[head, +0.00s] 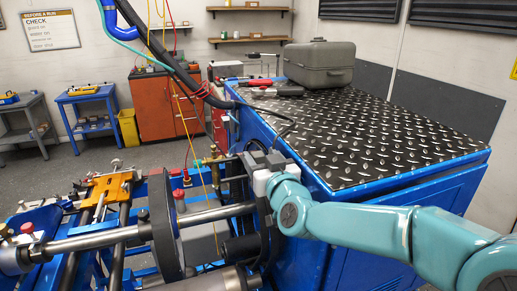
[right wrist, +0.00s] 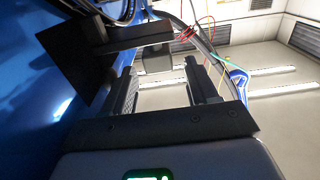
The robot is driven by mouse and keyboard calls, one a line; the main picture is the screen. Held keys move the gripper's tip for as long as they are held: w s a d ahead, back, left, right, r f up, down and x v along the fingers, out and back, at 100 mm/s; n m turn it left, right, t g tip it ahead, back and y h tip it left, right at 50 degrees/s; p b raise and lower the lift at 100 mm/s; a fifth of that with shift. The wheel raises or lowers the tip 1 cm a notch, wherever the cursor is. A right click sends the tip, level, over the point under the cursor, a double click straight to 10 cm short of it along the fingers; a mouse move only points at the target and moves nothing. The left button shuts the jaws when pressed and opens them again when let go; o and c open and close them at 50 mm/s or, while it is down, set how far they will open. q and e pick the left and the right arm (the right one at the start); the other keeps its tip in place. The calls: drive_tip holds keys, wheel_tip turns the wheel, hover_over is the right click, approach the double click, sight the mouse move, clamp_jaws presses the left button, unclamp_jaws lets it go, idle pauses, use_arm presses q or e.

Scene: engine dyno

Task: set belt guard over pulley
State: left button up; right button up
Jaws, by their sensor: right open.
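My right gripper (head: 256,161) is at the near left corner of the blue cabinet, beside the machine's shaft end. In the right wrist view its two fingers (right wrist: 161,72) are spread apart, with nothing visibly gripped. A dark bar with a block (right wrist: 153,57) shows beyond the fingertips, beside a black plate (right wrist: 75,72); I cannot tell whether this is the belt guard. In the head view a large dark wheel (head: 166,226) stands upright on the steel shaft (head: 218,213); I cannot tell whether it is the pulley. My left gripper is not in view.
The blue cabinet's black diamond-plate top (head: 390,140) holds a grey toolbox (head: 319,62) at the back; its front is clear. Cables (head: 160,45) hang above the machine.

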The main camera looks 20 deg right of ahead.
drive_tip(key=w, duration=0.3)
drive_tip(key=shift+a+f, duration=0.15)
drive_tip(key=shift+f, duration=0.05)
drive_tip(key=shift+s+r, duration=0.15)
drive_tip(key=shift+s, duration=0.05)
drive_tip(key=shift+w, duration=0.15)
clamp_jaws()
